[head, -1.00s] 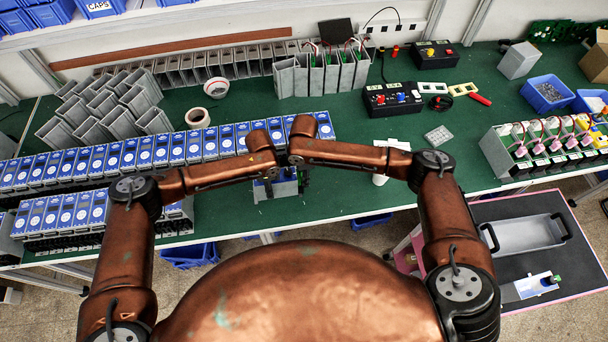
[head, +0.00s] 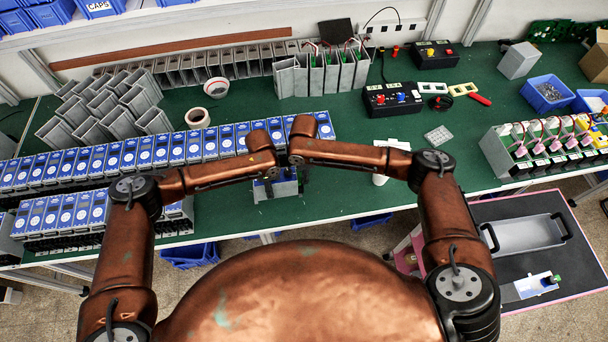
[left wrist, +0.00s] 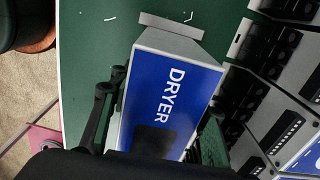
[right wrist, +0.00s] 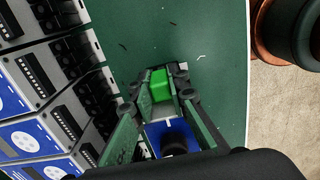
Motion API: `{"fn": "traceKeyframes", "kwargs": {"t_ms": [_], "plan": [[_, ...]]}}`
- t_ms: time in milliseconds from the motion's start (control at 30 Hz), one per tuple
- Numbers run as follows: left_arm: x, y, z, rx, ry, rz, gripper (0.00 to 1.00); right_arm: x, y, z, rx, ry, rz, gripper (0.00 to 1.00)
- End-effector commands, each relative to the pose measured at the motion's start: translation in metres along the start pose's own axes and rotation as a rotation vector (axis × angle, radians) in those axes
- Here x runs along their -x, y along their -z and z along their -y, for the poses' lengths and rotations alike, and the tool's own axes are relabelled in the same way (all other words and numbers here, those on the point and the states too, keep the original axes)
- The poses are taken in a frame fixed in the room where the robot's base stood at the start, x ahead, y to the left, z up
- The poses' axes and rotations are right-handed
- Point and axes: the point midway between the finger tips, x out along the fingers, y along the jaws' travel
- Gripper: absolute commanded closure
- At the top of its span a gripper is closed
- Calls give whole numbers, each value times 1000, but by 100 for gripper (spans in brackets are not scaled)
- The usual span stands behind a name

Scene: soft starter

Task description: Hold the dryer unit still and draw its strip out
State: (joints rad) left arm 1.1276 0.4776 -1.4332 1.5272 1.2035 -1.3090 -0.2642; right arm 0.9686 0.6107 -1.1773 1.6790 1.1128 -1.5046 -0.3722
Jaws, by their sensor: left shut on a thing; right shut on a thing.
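The dryer unit (left wrist: 165,95) is a grey case with a blue face lettered DRYER. In the head view it is a small blue and grey block (head: 275,187) near the table's front edge, partly covered by my arms. My left gripper (left wrist: 158,108) is shut on the unit, one finger on each side. In the right wrist view, a green block (right wrist: 160,84) on a light grey piece, seemingly the strip, lies between the fingers of my right gripper (right wrist: 160,98), which is shut on it. The unit's blue face (right wrist: 172,138) shows just behind. How far the strip is out, I cannot tell.
Rows of blue-faced units (head: 75,170) stand close on the left. A tape roll (head: 197,117), a black test box (head: 392,98) and a rack of wired units (head: 540,140) stand farther off.

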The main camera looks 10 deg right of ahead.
Motion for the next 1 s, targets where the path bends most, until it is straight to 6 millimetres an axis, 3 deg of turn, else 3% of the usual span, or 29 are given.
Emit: {"fn": "traceKeyframes", "kwargs": {"t_ms": [100,400,733,767,1000], "plan": [[0,0,1,1,1,0,99,0,-7,0,-2,0,0,100],[0,-1,0,1,1,1,99,0,-60,0,-3,1,0,100],[0,-2,1,2,0,4,99,0,-66,-1,-2,1,3,100],[0,-2,1,2,0,4,99,0,-66,-1,-2,1,4,84],[0,-1,0,1,0,3,99,0,-65,0,-1,1,1,68]]}}
